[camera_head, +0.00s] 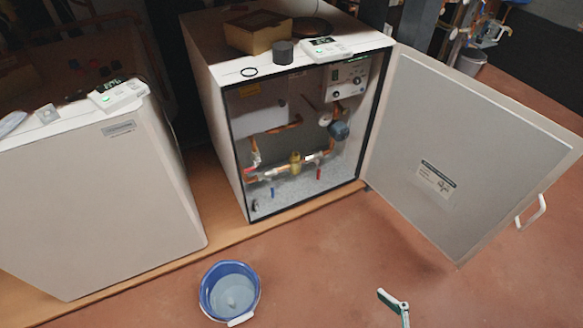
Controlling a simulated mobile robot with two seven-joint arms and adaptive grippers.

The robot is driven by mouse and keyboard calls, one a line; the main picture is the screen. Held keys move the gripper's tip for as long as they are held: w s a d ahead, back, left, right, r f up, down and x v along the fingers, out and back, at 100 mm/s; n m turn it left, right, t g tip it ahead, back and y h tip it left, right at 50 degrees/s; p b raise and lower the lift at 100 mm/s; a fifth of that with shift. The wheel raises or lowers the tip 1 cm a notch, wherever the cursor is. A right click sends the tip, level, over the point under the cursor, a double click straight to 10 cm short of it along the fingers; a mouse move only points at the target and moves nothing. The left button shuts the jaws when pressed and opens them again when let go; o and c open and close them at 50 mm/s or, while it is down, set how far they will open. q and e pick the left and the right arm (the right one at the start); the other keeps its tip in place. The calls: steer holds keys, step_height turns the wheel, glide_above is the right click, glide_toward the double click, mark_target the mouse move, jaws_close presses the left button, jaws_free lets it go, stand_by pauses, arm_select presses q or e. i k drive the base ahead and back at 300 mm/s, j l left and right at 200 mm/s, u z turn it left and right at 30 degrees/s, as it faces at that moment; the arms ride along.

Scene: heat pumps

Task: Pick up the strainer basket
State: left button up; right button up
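A dark grey short cylinder (283,51) stands upright on the front top edge of the open white cabinet. It looks like the strainer basket, but its surface is too small to make out any mesh. Neither of my grippers can be made out in the head view.
A cardboard box (258,32) stands behind the cylinder, and a white controller (325,48) lies to its right. The cabinet door (460,150) stands wide open to the right. A blue bucket (230,290) is on the floor. A teal-and-white object (394,303), unclear what, shows at the bottom.

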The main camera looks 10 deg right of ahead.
mark_target(255, 202)
steer(key=u, duration=1.65)
steer(key=l+u, duration=0.2)
steer(key=l, duration=1.5)
